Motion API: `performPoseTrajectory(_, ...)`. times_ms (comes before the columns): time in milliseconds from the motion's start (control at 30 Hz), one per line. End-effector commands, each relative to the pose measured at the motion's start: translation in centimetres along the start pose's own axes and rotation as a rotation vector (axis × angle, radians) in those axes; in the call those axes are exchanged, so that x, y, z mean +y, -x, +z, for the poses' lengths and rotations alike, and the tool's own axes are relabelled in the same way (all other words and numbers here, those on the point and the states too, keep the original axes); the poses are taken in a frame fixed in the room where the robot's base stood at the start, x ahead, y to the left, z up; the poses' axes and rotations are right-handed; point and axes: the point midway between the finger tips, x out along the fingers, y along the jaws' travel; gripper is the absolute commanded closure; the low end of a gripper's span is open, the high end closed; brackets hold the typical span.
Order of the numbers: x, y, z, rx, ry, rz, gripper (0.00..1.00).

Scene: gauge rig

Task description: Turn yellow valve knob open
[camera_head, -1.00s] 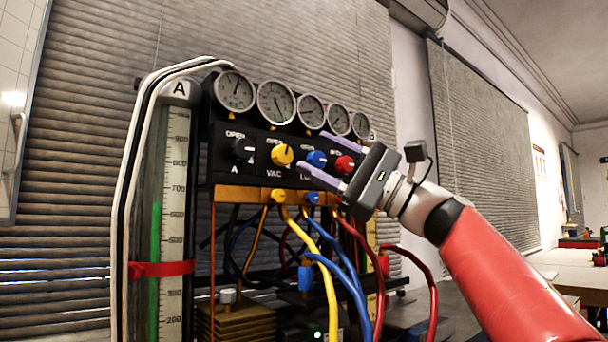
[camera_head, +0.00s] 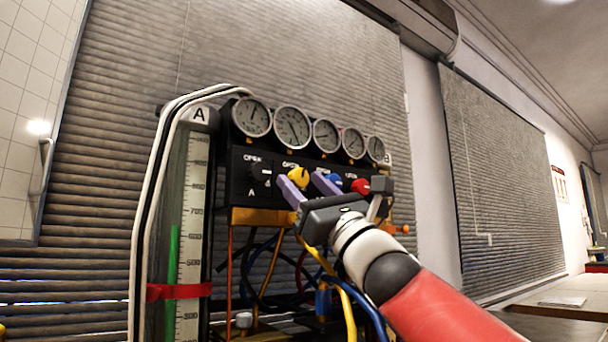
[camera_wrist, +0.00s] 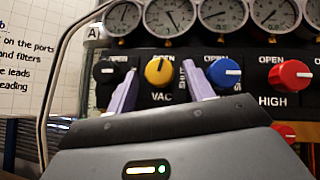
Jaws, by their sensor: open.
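The yellow valve knob (camera_head: 299,175) is on the black panel above the VAC label, and its white pointer line is near upright in the wrist view (camera_wrist: 159,70). My gripper (camera_head: 301,179) is open in front of the panel, its two pale purple fingers pointing at it. In the wrist view the fingertips (camera_wrist: 159,72) lie to the left and right of the yellow knob, with nothing held. In the head view the left finger covers the knob's lower part. I cannot tell how much depth separates fingertips and knob.
A black knob (camera_wrist: 110,70) sits left of the yellow one, a blue knob (camera_wrist: 224,72) and a red knob (camera_wrist: 290,75) to its right. Several round gauges (camera_head: 294,127) line the top. Hoses (camera_head: 348,312) hang below. A glass column (camera_head: 190,235) stands at left.

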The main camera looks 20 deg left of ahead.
Motion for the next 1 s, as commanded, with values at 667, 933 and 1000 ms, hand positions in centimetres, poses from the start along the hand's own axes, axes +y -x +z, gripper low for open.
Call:
performPoseTrajectory(667, 0.0, -0.65, 0.0, 0.0, 0.002, 0.0, 0.88)
performPoseTrajectory(933, -0.38, -0.88, 0.19, -0.001, 0.083, 0.076, 0.92)
performPoseTrajectory(1000, -0.44, -0.92, 0.23, 0.0, 0.127, 0.121, 0.92)
